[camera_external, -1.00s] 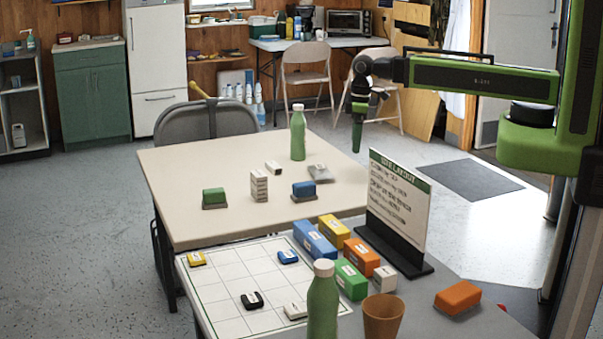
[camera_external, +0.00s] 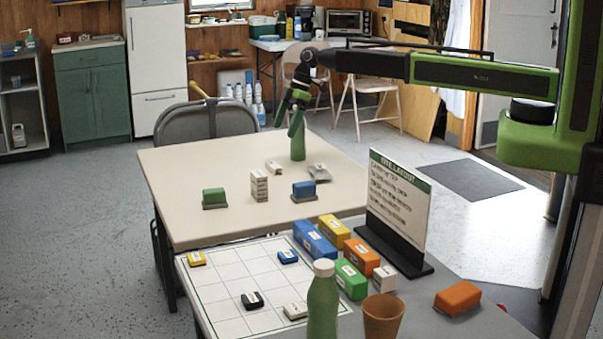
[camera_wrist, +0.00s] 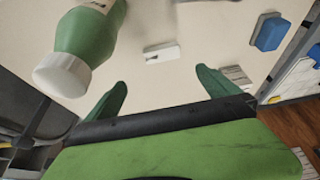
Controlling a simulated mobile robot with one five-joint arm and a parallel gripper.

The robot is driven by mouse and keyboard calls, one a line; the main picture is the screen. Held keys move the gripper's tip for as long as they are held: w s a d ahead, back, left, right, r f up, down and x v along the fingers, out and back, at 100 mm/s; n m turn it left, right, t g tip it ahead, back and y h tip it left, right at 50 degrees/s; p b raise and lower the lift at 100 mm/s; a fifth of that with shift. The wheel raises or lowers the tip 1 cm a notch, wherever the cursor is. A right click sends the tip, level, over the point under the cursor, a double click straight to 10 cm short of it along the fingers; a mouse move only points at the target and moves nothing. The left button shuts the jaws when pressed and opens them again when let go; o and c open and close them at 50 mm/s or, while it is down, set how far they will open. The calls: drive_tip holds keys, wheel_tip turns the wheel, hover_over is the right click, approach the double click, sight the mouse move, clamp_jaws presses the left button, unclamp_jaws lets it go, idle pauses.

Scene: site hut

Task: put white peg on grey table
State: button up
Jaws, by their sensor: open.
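A small white block (camera_external: 273,167) with a dark mark, which looks like the white peg, lies on the cream table (camera_external: 180,170). In the wrist view the white peg (camera_wrist: 162,53) lies ahead of and between my fingertips, apart from them. My gripper (camera_external: 289,124) is open and empty above the table's far side, beside the green bottle (camera_external: 298,145). In the wrist view my gripper (camera_wrist: 162,80) has both fingers spread. The grey table (camera_external: 455,320) is the near one, with a white grid board (camera_external: 222,290) on it.
The upright bottle (camera_wrist: 90,40) is close to my left finger in the wrist view. A blue block (camera_external: 304,189), a green block (camera_external: 214,197), a tall white block (camera_external: 259,185) and a grey piece (camera_external: 319,172) share the cream table. A sign (camera_external: 400,205) and several colored boxes stand on the grey table.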

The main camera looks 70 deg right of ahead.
drive_tip(key=b, duration=0.6)
hover_over(271, 165)
drive_tip(key=s+d, duration=0.2)
wheel_tip(271, 165, down, 8)
drive_tip(key=shift+w+d+r, duration=0.15)
drive_tip(key=shift+w, duration=0.1)
drive_tip(key=b+x, duration=0.5)
drive_tip(key=shift+a, duration=0.35)
drive_tip(key=shift+r, duration=0.1)
drive_tip(key=shift+c, duration=0.6)
drive_tip(key=c, duration=1.4)
wheel_tip(271, 165, up, 10)
drive_tip(key=p, duration=1)
drive_tip(key=shift+p, duration=0.35)
